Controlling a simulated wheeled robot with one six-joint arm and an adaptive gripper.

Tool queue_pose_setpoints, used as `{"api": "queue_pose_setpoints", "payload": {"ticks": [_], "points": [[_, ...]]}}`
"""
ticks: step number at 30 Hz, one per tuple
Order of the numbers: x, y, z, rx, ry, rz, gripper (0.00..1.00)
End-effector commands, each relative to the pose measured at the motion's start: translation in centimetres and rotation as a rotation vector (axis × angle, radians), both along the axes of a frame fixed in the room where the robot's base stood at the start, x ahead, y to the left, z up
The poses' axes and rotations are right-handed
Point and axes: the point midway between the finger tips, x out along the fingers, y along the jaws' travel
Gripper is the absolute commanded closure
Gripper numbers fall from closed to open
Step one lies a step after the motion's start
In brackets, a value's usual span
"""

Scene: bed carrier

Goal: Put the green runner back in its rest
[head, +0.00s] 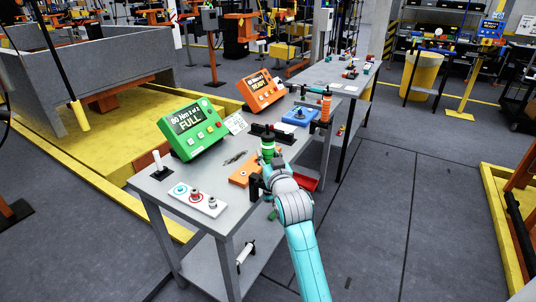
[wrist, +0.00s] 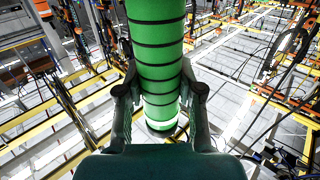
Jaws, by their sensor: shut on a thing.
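The green runner (head: 267,153) is an upright cylinder at the table's right edge in the head view. It fills the middle of the wrist view (wrist: 157,55) as a green tube with dark bands. My gripper (wrist: 160,92) has a finger on each side of it and is shut on it. In the head view my gripper (head: 266,172) is partly hidden behind my own wrist. Black holder parts (head: 256,187) show beside the runner at the table edge; I cannot tell whether the runner touches them. Its lower end is mostly hidden in the head view.
An orange runner (head: 326,107) stands at the table's far right edge. A green display (head: 190,130) reading FULL, an orange display (head: 261,91), a blue fixture (head: 300,117), a white button panel (head: 197,199) and a red tray (head: 306,183) are nearby.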

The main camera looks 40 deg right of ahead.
Motion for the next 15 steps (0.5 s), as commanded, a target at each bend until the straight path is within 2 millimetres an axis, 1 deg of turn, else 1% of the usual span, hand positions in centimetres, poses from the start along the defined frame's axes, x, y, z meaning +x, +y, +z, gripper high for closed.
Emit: {"api": "queue_pose_setpoints", "payload": {"ticks": [1,2,3,4,5,15], "points": [[-0.02,0.01,0.13,-0.002,-0.005,0.000,1.00],[-0.02,0.01,0.19,-0.003,-0.005,0.000,0.56],[-0.02,0.01,0.20,-0.003,-0.005,0.000,0.46],[-0.02,0.01,0.19,-0.003,-0.005,0.000,0.39],[-0.02,0.01,0.17,-0.002,-0.005,0.000,0.34],[-0.17,0.08,-0.22,0.001,0.003,0.000,0.34]]}}
